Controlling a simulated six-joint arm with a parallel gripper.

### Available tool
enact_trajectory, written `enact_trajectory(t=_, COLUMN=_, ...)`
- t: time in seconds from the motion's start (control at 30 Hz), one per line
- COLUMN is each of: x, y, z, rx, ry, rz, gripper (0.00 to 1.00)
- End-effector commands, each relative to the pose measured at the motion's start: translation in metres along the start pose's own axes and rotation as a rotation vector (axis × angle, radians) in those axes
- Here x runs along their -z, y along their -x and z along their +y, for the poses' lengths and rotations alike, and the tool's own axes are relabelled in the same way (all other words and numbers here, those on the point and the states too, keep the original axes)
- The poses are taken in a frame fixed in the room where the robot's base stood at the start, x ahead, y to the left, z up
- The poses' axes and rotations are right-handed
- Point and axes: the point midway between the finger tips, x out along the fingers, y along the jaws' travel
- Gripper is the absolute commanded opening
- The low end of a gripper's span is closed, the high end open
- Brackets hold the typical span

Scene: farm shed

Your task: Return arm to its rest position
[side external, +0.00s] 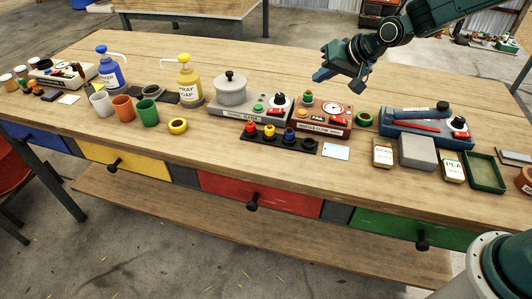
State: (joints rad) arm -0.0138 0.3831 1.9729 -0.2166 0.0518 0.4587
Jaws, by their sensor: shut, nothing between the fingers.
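My gripper (326,74) hangs at the end of my dark green arm, above the back right part of the wooden workbench (300,62). It is shut and empty. It is apart from everything on the bench, above and behind the red device with a round dial (322,116). The inner faces of the fingers are too small to make out.
Nearby stand a grey device with a pot (231,92) and a blue device (425,126). Yellow (189,84) and blue (111,73) pump bottles stand at left. Cups and seed packets line the front. The bench's back middle is clear.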

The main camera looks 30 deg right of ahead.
Motion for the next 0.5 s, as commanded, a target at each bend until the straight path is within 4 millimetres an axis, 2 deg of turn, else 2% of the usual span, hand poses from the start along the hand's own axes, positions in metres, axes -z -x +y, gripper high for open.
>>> enact_trajectory(t=0.03, x=0.001, y=0.015, z=-0.001, rx=-0.008, ry=0.017, rz=0.002, gripper=0.00)
enact_trajectory(t=0.1, x=-0.002, y=0.034, z=-0.001, rx=-0.024, ry=0.043, rz=-0.005, gripper=0.00)
enact_trajectory(t=0.5, x=-0.029, y=0.135, z=0.007, rx=-0.106, ry=0.173, rz=-0.042, gripper=0.00)
